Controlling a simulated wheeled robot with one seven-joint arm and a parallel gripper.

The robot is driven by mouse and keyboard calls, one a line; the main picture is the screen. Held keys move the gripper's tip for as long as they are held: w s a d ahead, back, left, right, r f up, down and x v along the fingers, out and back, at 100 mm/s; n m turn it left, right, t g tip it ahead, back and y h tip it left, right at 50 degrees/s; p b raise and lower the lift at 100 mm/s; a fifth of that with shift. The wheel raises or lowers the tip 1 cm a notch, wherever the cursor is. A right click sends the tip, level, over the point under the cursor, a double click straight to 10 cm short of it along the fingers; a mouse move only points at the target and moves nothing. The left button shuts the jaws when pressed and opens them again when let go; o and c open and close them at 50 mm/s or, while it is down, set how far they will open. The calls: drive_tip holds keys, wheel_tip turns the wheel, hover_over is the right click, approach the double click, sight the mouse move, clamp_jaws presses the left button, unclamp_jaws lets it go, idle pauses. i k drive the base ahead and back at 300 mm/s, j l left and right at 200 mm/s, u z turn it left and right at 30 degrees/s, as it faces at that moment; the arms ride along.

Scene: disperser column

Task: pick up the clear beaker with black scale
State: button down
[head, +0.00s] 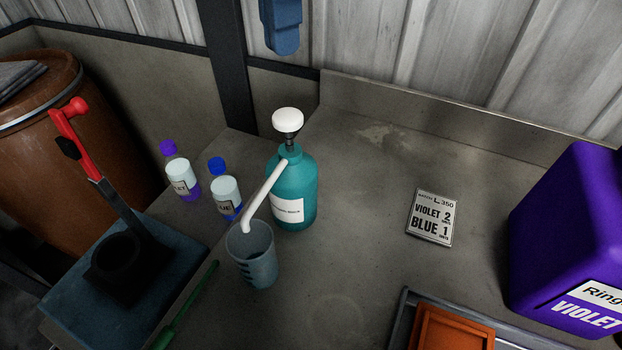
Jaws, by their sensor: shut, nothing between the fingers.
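The clear beaker (258,268) with dark scale marks stands upright on the grey worktop, a little left of the picture's middle. It looks greyish, and I cannot tell whether it holds anything. The white spout of the teal pump bottle (298,185) slants down to the beaker's mouth, its tip at or just inside the rim. The bottle stands just behind and right of the beaker. My gripper does not show in the head view.
Two small bottles, violet-capped (182,172) and blue-capped (225,190), stand behind left. Right are a label card (432,218), violet canister (570,240) and orange tray (450,330). Worktop right of the beaker is clear.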

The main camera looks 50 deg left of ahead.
sight(260, 271)
drive_tip(key=k, duration=1)
